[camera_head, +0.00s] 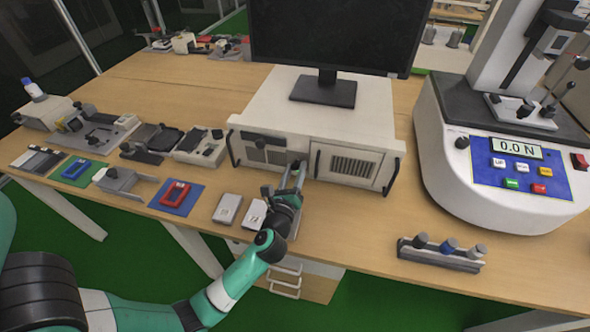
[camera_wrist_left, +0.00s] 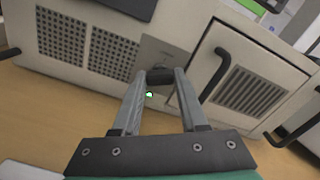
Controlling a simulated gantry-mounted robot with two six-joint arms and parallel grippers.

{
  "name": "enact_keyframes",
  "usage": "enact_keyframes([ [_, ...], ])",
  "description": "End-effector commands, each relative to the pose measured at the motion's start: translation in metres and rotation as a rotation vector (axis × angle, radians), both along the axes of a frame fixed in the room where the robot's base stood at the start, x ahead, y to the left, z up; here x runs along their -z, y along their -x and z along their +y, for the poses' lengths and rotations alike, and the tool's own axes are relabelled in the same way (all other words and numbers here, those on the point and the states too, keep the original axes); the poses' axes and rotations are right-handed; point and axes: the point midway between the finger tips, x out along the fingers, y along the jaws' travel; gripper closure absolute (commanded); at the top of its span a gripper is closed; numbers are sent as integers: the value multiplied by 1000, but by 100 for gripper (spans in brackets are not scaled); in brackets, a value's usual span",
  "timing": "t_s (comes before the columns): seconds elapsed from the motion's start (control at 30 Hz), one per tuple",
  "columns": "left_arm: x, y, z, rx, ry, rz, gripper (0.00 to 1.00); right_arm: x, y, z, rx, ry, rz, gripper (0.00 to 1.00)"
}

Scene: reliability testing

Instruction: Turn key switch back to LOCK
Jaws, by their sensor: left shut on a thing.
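The key switch sits on the front of the white controller box (camera_head: 310,105), in the middle of its panel. In the left wrist view a dark key knob (camera_wrist_left: 161,77) shows between the fingertips, against a grey plate with small print that I cannot read. My left gripper (camera_head: 298,168) reaches up to the panel from the front and is shut on this knob. In the left wrist view the two grey fingers of the left gripper (camera_wrist_left: 160,80) stand on either side of it. A small green light (camera_wrist_left: 149,95) shows just below the knob. The right gripper is not in view.
A monitor (camera_head: 335,35) stands on the box. A black door handle (camera_wrist_left: 217,74) is close to the right finger. White blocks (camera_head: 227,208) lie near my left wrist. A force tester (camera_head: 500,150) and a rack of small weights (camera_head: 440,255) are at right.

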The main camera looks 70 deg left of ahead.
Motion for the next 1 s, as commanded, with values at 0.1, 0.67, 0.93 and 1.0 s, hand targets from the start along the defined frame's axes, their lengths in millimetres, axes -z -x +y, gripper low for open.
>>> enact_keyframes([
  [0.1, 0, 0, 0, 1, 67, -85, 100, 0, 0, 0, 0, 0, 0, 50],
  [0.67, 1, 0, 0, -1, 400, -502, 100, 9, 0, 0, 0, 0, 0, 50],
  [0.93, 1, 0, 0, 0, 545, -683, 100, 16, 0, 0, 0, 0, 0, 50],
  [1.0, 1, 0, 0, 0, 576, -723, 100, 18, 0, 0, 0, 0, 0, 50],
])
